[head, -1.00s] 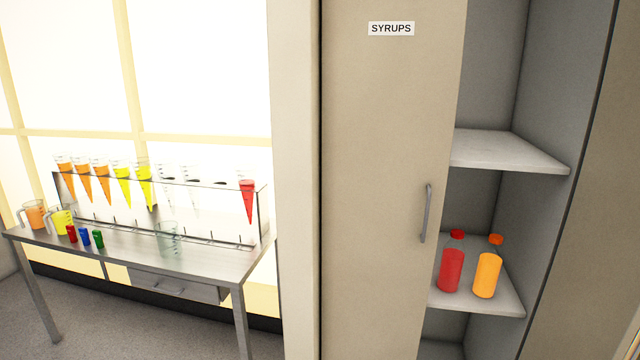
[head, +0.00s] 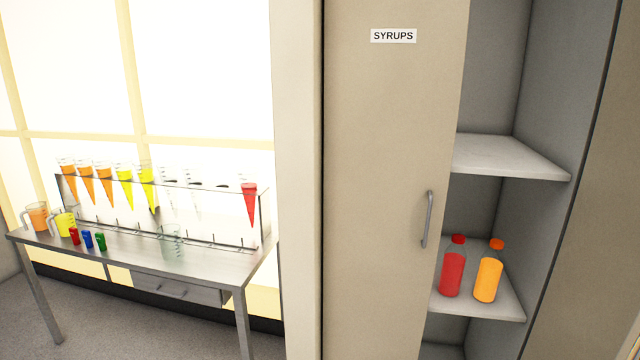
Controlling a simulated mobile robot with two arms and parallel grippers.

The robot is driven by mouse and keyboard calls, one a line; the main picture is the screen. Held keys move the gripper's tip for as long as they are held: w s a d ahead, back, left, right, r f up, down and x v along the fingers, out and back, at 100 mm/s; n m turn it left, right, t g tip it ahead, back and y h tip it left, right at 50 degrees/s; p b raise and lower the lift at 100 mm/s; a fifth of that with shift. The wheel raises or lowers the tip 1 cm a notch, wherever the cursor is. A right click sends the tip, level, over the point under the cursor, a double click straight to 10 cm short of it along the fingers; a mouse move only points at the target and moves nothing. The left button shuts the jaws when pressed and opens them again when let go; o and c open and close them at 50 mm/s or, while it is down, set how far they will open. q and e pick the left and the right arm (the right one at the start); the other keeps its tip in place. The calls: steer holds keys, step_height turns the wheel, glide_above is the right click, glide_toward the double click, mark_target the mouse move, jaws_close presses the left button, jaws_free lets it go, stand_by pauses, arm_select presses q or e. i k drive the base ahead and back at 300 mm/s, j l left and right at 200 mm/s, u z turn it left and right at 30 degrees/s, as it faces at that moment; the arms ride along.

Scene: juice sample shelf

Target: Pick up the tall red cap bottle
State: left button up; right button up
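The red cap bottle (head: 453,273) stands upright on the lower visible shelf of the syrups cabinet. It has a red cap, a clear neck and red contents. An orange cap bottle (head: 488,279) with orange contents stands just to its right on the same shelf (head: 507,307). The two bottles look similar in height. Neither of my grippers shows in the head view.
The cabinet door (head: 385,180), labelled SYRUPS, has a vertical handle (head: 427,219) and borders the shelves on the left. An empty shelf (head: 508,156) sits above the bottles.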

mark_target(454, 260)
steer(key=k+l, duration=0.1)
steer(key=l, duration=0.4)
steer(key=k+l, duration=0.1)
steer(key=l, duration=0.4)
steer(key=k+l, duration=0.1)
steer(key=l, duration=0.85)
steer(key=k+l, duration=0.15)
steer(key=l, duration=0.35)
steer(key=k+l, duration=0.1)
steer(key=l, duration=0.4)
steer(key=i+j, duration=0.35)
steer(key=j+u, duration=0.05)
steer(key=j, duration=0.05)
